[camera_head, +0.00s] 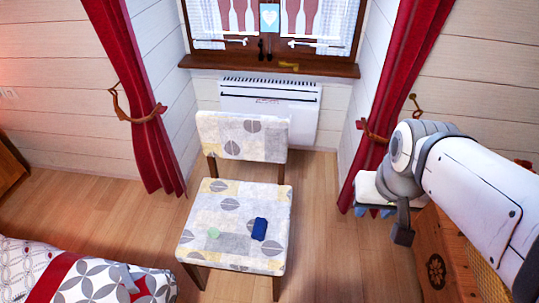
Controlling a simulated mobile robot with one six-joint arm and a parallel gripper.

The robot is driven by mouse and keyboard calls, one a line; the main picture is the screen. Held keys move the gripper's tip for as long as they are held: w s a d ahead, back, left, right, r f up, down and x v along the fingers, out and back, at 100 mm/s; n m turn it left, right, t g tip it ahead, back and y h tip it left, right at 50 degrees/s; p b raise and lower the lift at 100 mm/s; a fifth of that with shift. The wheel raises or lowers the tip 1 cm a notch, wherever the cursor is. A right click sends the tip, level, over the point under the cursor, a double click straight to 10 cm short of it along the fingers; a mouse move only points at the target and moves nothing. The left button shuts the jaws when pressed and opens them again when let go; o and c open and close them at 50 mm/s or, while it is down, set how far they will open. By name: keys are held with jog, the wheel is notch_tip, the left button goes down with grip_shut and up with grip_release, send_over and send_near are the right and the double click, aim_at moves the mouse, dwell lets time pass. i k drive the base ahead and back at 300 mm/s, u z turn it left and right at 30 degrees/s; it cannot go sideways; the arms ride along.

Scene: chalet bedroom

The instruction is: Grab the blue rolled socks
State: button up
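A small dark blue bundle (260,229), which looks like the blue rolled socks, lies on the right part of the seat of a patterned chair (240,258). Its rolled shape is too small to make out clearly. My arm comes in from the right edge. What seems to be my gripper (375,211) is at its end, to the right of the chair and well apart from the socks. It is small and partly hidden by the arm, so its opening does not show.
A pale green item (213,232) lies left of the socks on the seat. The chair's backrest (243,137) stands on the window side. A bed (75,275) is at lower left. A wooden cabinet (440,262) is at lower right. Bare floor (335,255) lies between chair and cabinet.

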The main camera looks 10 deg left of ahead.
aim_at(259, 229)
jog(key=z, duration=0.55)
jog(key=i, duration=1.85)
jog(key=u, duration=2.5)
